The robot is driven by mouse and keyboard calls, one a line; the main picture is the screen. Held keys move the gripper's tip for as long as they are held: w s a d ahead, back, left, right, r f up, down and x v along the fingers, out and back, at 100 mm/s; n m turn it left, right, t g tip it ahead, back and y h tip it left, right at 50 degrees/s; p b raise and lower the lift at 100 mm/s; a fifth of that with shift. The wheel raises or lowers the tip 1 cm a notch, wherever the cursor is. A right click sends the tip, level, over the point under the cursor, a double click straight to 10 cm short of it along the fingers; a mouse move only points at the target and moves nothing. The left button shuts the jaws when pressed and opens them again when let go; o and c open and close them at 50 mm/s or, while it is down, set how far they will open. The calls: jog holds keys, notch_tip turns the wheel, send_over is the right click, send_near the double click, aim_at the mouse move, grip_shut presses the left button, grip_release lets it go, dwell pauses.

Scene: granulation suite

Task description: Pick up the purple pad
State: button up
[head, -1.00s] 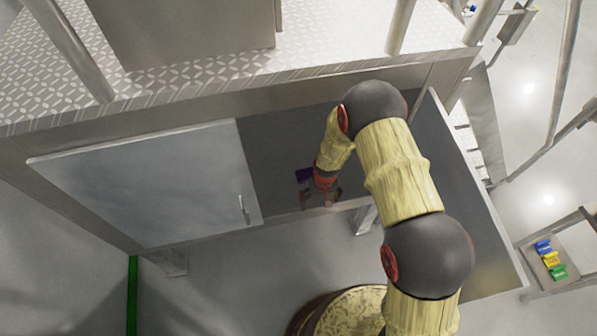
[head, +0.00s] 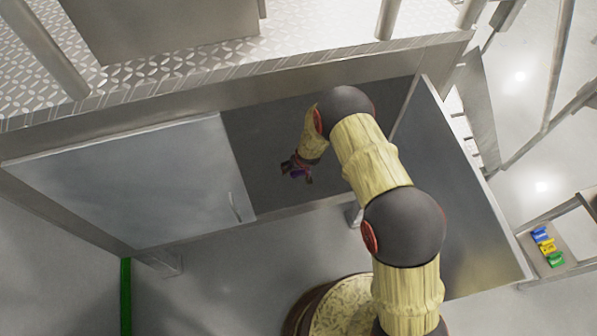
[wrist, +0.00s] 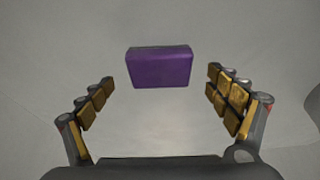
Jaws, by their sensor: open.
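The purple pad (wrist: 159,68) is a small block with a dark top edge. In the wrist view it lies ahead of my open gripper (wrist: 160,92), centred between the two fingers, and I see nothing touching it. In the head view my gripper (head: 296,170) is inside the open cabinet, at the end of my bent arm. The exact gap between fingers and pad cannot be told.
A patterned metal platform (head: 180,75) is above. A side shelf (head: 530,240) at right holds blue, yellow and green items.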

jog(key=x, duration=0.2)
jog(key=shift+w+f+b, duration=0.1)
jog(key=shift+f+b, duration=0.15)
jog(key=shift+b, duration=0.05)
jog(key=shift+r, duration=0.1)
jog(key=c, duration=1.4)
jog(key=shift+o, duration=0.2)
